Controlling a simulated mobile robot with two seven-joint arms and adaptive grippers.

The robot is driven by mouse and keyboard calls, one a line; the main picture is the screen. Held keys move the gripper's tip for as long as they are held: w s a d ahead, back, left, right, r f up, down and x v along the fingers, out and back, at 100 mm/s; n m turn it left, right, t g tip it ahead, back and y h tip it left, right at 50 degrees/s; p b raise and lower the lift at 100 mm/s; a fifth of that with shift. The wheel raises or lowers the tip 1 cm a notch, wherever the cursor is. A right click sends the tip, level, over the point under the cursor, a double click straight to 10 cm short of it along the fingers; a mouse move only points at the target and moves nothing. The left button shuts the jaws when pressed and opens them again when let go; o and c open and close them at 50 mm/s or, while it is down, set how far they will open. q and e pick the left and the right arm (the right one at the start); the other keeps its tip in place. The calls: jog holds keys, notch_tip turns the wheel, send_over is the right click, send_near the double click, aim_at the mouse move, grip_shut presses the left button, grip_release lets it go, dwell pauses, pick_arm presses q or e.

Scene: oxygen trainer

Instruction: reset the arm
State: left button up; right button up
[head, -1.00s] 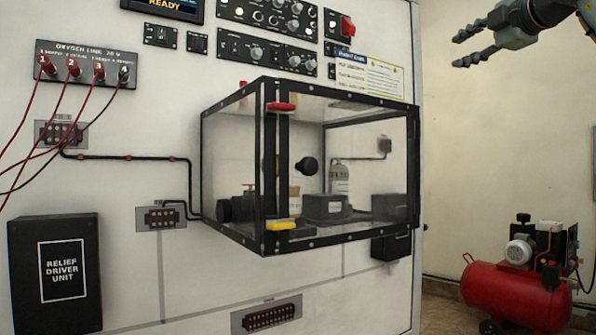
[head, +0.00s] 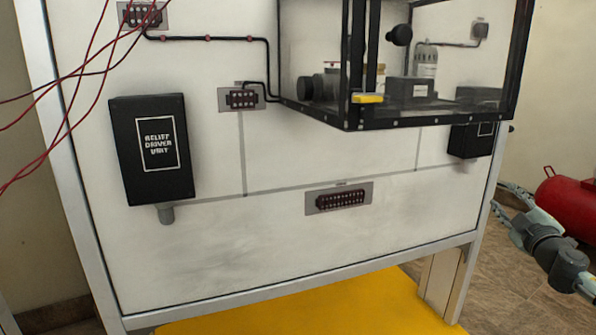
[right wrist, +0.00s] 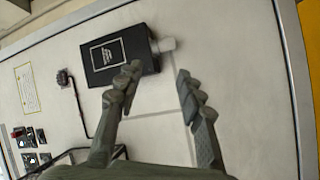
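My right gripper (head: 500,202) shows at the right edge in the head view, low beside the panel's right post and in front of the red tank. Its fingers point left and look spread, with nothing between them. In the right wrist view the two dark fingers (right wrist: 159,72) are clearly apart and empty. They point toward a black box (right wrist: 118,55) with a white-framed label and a grey stub, on the pale panel. The fingers overlap the box in the picture; I cannot tell the distance. My left gripper is not in view.
The panel (head: 280,235) carries a clear black-framed case (head: 430,117) that juts out, a relief driver unit (head: 155,150) and several connectors. Red wires (head: 75,100) hang at upper left. A red tank (head: 568,198) stands at right. A yellow surface (head: 310,310) lies below.

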jog(key=s+d+f+m+g+h, duration=0.1)
jog(key=s+d+f+g+h, duration=0.15)
jog(key=s+f, duration=0.65)
jog(key=s+d+f+m+g+h, duration=0.1)
jog(key=s+d+f+g, duration=0.4)
jog(key=f, duration=0.5)
jog(key=s+d+f+m+g+h, duration=0.1)
jog(key=s+d+f+g, duration=0.15)
jog(key=s+f, duration=0.7)
jog(key=s+f+g, duration=0.4)
jog(key=s+f, duration=0.3)
jog(key=s, duration=0.5)
jog(key=s+a+f+m+g+y, duration=0.1)
jog(key=s+a+f+m, duration=0.15)
jog(key=a+f, duration=0.4)
jog(key=s+a+f+m+g+y, duration=0.1)
jog(key=s+a+f+y, duration=0.15)
jog(key=a+f, duration=0.4)
jog(key=s+a+f+m+y, duration=0.1)
jog(key=a, duration=0.9)
jog(key=s+a+f+m+y, duration=0.1)
jog(key=a+f, duration=0.1)
jog(key=a, duration=0.7)
jog(key=shift+s+a+f+y, duration=0.25)
jog(key=shift+s+a+y, duration=0.1)
jog(key=shift+a+y, duration=0.05)
